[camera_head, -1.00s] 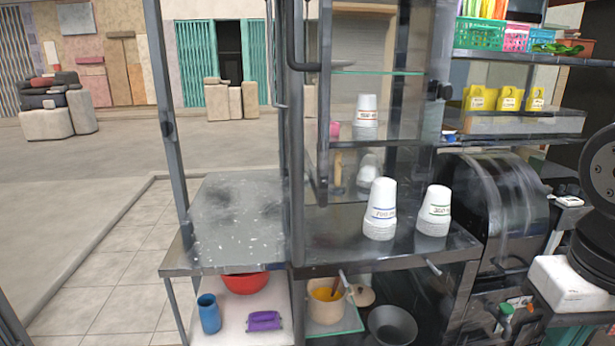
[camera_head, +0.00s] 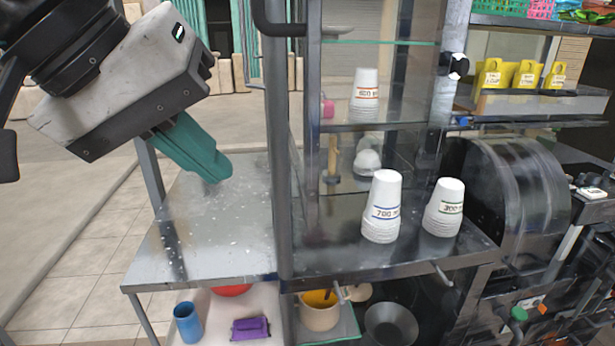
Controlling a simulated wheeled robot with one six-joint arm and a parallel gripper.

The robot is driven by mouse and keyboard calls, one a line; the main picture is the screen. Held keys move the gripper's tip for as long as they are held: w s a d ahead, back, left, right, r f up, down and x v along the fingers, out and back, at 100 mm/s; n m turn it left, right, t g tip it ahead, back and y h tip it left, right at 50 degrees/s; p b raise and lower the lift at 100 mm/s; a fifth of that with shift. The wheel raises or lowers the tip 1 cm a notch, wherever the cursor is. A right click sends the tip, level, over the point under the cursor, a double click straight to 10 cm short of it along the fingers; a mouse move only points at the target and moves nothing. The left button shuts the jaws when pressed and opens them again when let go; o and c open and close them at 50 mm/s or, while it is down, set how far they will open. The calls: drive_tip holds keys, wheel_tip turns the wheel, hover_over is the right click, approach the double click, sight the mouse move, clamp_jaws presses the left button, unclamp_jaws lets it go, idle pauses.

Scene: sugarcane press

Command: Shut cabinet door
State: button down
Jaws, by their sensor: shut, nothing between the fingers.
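The cabinet (camera_head: 385,127) has a dark metal frame, glass panes and shelves, and stands right of the picture's middle. A narrow dark upright frame (camera_head: 313,100) at its left side looks like the cabinet door seen nearly edge-on. I cannot tell for sure how far open it is. A dark curved bar (camera_head: 272,25) sticks out at the upper left of the cabinet. My gripper (camera_head: 218,178) has green fingers, shut and empty. It appears in front of the metal counter, left of the cabinet, and looks apart from the frame.
White cup stacks (camera_head: 382,205) (camera_head: 443,208) stand on the cabinet's lower level, another (camera_head: 364,95) on a shelf. The metal counter (camera_head: 215,245) at left is bare. A blue cup (camera_head: 187,322) and a purple object (camera_head: 250,328) sit below. A dark machine (camera_head: 510,195) stands at right.

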drive_tip(key=d+r+x, duration=0.1)
drive_tip(key=d+x, duration=0.1)
drive_tip(key=x, duration=0.8)
drive_tip(key=shift+f, duration=0.2)
drive_tip(key=shift+w+d, duration=0.1)
